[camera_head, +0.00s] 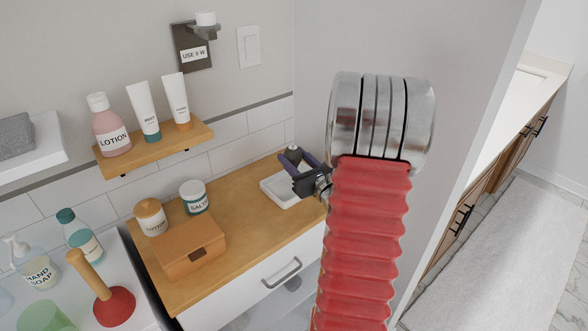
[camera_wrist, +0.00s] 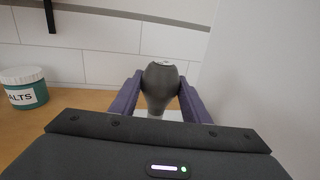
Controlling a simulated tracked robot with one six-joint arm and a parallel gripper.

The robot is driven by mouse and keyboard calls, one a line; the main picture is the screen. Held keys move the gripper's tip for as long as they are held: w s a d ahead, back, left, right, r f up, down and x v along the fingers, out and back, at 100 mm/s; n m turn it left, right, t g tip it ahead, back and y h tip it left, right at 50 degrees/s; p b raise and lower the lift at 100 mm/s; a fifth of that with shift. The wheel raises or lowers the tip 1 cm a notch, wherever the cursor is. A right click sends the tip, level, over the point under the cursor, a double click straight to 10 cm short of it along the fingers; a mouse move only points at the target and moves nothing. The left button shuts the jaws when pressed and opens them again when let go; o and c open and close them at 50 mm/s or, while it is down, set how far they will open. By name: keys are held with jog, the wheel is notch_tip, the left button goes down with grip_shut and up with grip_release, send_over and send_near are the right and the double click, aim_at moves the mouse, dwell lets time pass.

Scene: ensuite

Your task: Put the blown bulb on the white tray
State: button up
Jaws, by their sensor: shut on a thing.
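My gripper (camera_head: 293,162) is shut on the dark grey bulb (camera_head: 292,149), with one purple finger on each side of it. In the wrist view the bulb (camera_wrist: 161,88) sits between the two fingers (camera_wrist: 160,96), its round end up and its narrower part down. The white tray (camera_head: 276,190) lies on the wooden counter near the wall corner, partly hidden behind my gripper and arm. The bulb appears over or close to the tray. A strip of white tray (camera_wrist: 176,114) shows below and behind the bulb in the wrist view. I cannot tell whether bulb and tray touch.
The wooden counter (camera_head: 243,232) also holds a salts jar (camera_head: 194,197), a cotton jar (camera_head: 150,217) and a wooden box (camera_head: 188,249). Above is a shelf (camera_head: 150,152) with lotion and two tubes. A wall lamp holder (camera_head: 192,48) is labelled "USE 9 W". A wall stands close right of the tray.

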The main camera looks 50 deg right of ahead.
jog(key=shift+f, duration=1.95)
jog(key=shift+f, duration=0.1)
jog(key=o, duration=1.1)
jog(key=v, duration=1.2)
